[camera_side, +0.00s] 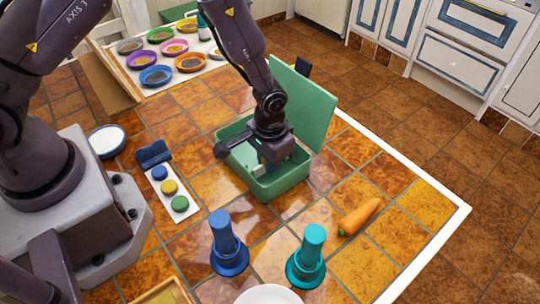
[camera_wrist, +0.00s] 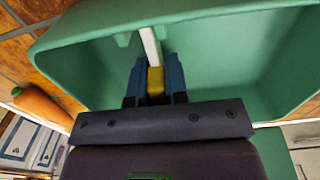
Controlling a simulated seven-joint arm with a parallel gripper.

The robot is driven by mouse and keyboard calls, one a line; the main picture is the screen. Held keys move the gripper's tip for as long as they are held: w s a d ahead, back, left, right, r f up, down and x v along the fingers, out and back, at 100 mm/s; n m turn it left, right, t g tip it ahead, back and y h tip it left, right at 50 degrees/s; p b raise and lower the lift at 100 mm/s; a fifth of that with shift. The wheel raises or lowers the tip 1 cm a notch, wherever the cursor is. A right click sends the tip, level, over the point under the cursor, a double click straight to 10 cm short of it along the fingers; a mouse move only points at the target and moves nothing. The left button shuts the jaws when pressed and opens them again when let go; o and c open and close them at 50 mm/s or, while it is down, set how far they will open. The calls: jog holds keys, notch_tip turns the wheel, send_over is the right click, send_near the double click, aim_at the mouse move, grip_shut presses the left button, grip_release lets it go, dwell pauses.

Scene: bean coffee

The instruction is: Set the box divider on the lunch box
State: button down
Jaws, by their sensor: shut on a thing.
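The green lunch box (camera_side: 272,187) stands on the tiled table with its lid (camera_side: 303,105) raised open on the far side. My gripper (camera_side: 266,166) points down into the box opening. In the wrist view, my gripper (camera_wrist: 156,72) has its blue fingers shut on the box divider (camera_wrist: 151,45), seen as a thin pale strip inside the green box (camera_wrist: 85,65). A yellow piece (camera_wrist: 155,85) shows between the fingers. The divider's lower edge is hidden, so I cannot tell whether it touches the box floor.
A carrot (camera_side: 360,217), a blue stand (camera_side: 226,245) and a teal stand (camera_side: 307,258) are in front. A strip with coloured buttons (camera_side: 169,188) and a white bowl (camera_side: 106,141) are at left. A tray of coloured bowls (camera_side: 165,60) is behind.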

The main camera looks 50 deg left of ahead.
jog(key=shift+f, duration=0.25)
dwell(0.6)
jog(key=c, duration=1.4)
grip_release()
jog(key=shift+r, duration=0.1)
jog(key=shift+r, duration=2.45)
jog(key=shift+o, duration=0.3)
jog(key=o, duration=0.5)
